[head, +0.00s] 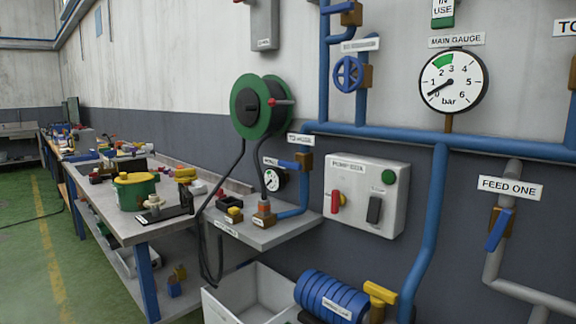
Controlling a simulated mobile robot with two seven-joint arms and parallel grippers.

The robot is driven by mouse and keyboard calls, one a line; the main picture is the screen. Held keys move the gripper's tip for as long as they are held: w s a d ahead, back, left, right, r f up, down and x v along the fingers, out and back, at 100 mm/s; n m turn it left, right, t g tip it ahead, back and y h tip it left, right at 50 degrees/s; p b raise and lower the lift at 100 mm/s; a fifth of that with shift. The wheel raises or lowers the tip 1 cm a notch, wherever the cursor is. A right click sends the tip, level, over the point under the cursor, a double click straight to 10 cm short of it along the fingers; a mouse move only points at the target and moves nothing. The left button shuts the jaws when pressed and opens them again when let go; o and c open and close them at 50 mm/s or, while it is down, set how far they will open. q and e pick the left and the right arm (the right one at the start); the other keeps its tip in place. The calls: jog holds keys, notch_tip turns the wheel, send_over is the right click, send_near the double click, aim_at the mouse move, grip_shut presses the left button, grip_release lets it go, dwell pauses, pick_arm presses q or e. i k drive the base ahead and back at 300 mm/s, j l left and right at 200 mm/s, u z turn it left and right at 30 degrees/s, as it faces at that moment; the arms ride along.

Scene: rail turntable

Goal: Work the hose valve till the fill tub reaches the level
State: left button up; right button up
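A white open tub (222,306) stands at the bottom centre of the head view, its lower part cut off by the frame. I cannot make out any liquid or level mark in it. A green hose reel (247,107) is on the wall, with a black hose (220,187) hanging toward the tub. A valve with a blue lever (288,164) is on the pipe under a label that seems to read "TO HOSE"; the lever lies about level, across the upright pipe. A small gauge (272,181) is beside it. Neither of my grippers is in view.
A pump box (365,197) with a red handle and a green button is on the wall. The main gauge (453,81) reads low, near 0. A FEED ONE valve (499,229) is at right. A small shelf (262,238) juts above the tub. A cluttered workbench (110,216) stands left.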

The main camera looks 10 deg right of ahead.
aim_at(296, 166)
jog(key=i+j+z, duration=0.1)
jog(key=i+j, duration=0.15)
jog(key=i+j+z, duration=0.1)
jog(key=j, duration=0.35)
jog(key=i+j, duration=0.35)
jog(key=i+j+z, duration=0.15)
jog(key=j, duration=0.2)
jog(key=i+j+z, duration=0.1)
jog(key=i+j, duration=0.15)
jog(key=j, duration=0.15)
jog(key=i+j+z, duration=0.1)
jog(key=j, duration=0.3)
jog(key=i, duration=0.1)
